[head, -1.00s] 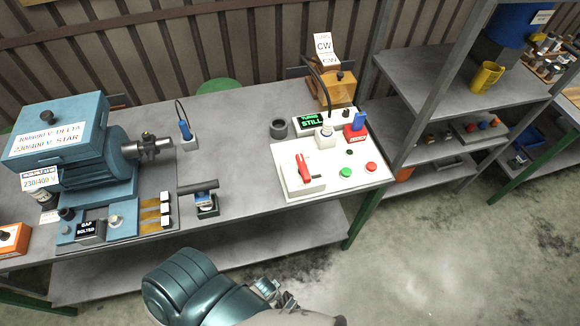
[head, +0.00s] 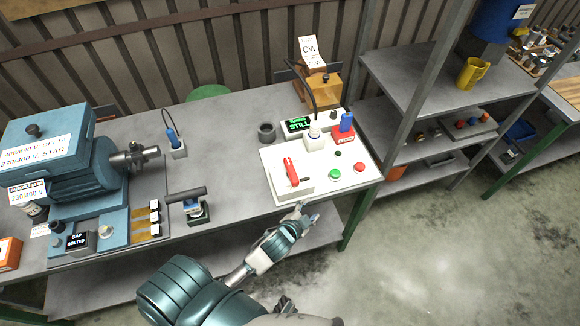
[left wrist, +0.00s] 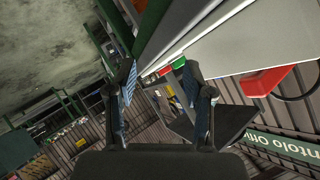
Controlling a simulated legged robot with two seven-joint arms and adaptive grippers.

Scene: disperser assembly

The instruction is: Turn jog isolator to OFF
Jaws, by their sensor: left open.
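The jog isolator is a white box with a red lever handle (head: 290,171) on the white control panel (head: 335,190) at the table's front right. In the left wrist view the red handle (left wrist: 265,82) shows at the right, beside the pale panel. My left gripper (head: 308,213) is in front of the panel's near edge, below and apart from the handle. It is open and empty in the left wrist view (left wrist: 158,82), with its two fingers spread. The lever's label is too small to read. My right gripper is not clearly seen.
Green (head: 334,174) and red (head: 359,168) buttons sit right of the isolator. A display reading STILL (head: 297,125) and a blue-and-red unit (head: 344,128) stand behind. A clamp-like tool (head: 190,205) and teal motor (head: 75,165) are to the left. Open floor lies at the front right.

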